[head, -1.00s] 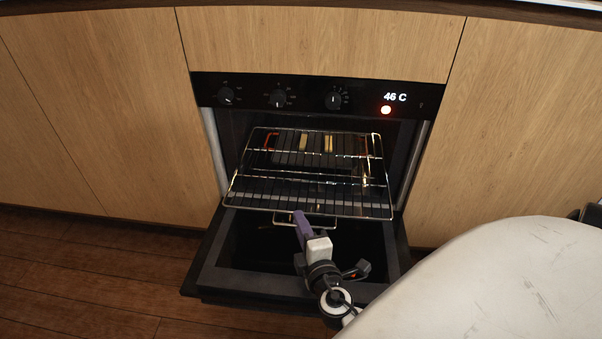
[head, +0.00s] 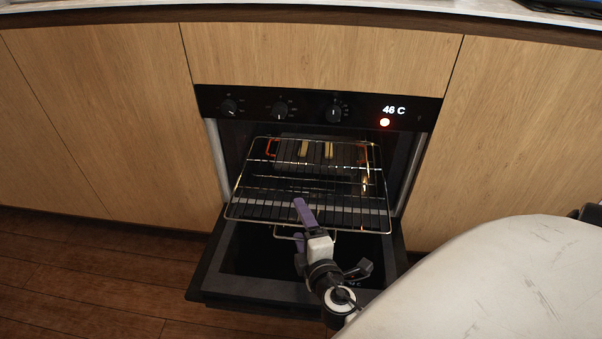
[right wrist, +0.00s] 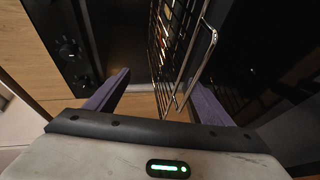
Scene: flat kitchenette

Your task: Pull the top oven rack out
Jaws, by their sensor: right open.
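The top oven rack (head: 315,224) is a wire grid that sticks out of the oven, over the lowered door. My right gripper (head: 302,227) is open at the middle of the rack's front edge. One purple finger shows above the front bar and the other below it. In the right wrist view the rack (right wrist: 199,68) stands between the two spread fingers (right wrist: 157,98), and they do not appear closed on it. A lower rack (head: 282,236) partly shows beneath, mostly hidden. My left gripper is not in view.
The oven door (head: 235,288) is folded down under the racks. The control panel (head: 310,108) has knobs and a lit display. Wooden cabinet fronts (head: 100,110) flank the oven. Open wooden floor (head: 80,280) lies at the left.

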